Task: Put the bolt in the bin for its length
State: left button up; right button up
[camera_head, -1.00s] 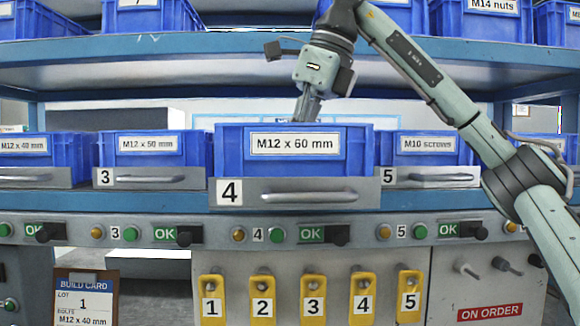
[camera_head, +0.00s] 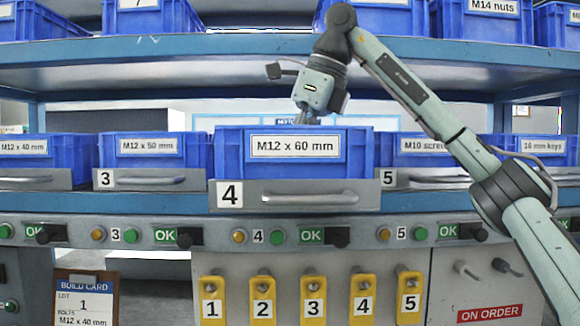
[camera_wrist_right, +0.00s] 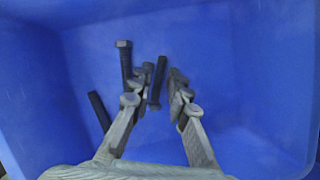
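My right gripper (camera_wrist_right: 158,95) is open, with its fingers inside a blue bin (camera_wrist_right: 230,60) in the right wrist view. Several dark bolts lie on that bin's floor. One bolt (camera_wrist_right: 158,80) lies between or just beyond the fingertips, and another (camera_wrist_right: 98,111) lies to the left. In the head view the gripper points down into the M12 x 60 mm bin (camera_head: 225,150) at position 4, its fingers mostly hidden by the bin front. The M12 x 50 mm bin (camera_head: 140,162) and M12 x 40 mm bin (camera_head: 30,163) stand to its left. My left gripper is out of view.
The build card (camera_head: 85,297) reads lot 1, bolts M12 x 40 mm. An M10 screws bin (camera_head: 420,160) stands right of the gripper. A blue shelf (camera_head: 200,45) with more bins is above. Yellow numbered tags (camera_head: 262,298) hang below the OK buttons.

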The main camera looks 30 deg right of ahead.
jog(key=shift+o, duration=0.8)
jog(key=shift+r, duration=0.15)
jog(key=shift+s+r, duration=0.1)
jog(key=shift+r, duration=0.2)
jog(key=v, duration=1.1)
jog(key=shift+r, duration=0.2)
